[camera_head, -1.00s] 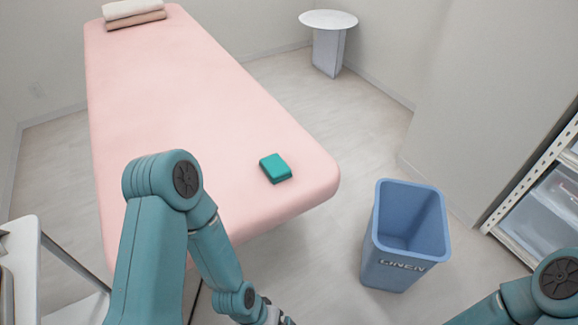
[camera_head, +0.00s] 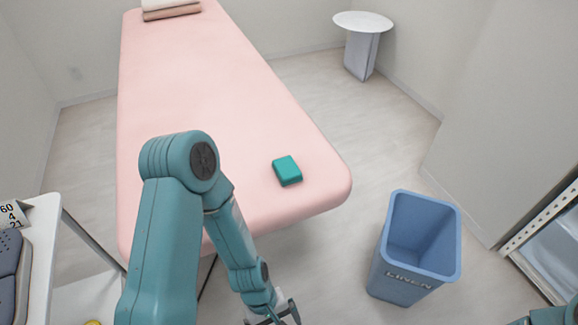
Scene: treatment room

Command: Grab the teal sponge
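The teal sponge (camera_head: 287,170) lies on the near right end of the pink treatment table (camera_head: 215,95), close to its rounded edge. My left arm comes in at the lower left. My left gripper (camera_head: 277,318) shows at the bottom edge of the view, partly cut off, with its fingers apart and nothing seen between them. It is below and in front of the sponge, away from it. Only a bit of my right arm shows at the bottom right corner; its gripper is out of view.
A blue linen bin (camera_head: 416,246) stands on the floor right of the table. A white cart (camera_head: 45,250) with a numbered card is at the left edge. A small round side table (camera_head: 363,22) and folded towels (camera_head: 170,10) are at the back. A shelf (camera_head: 550,255) stands at right.

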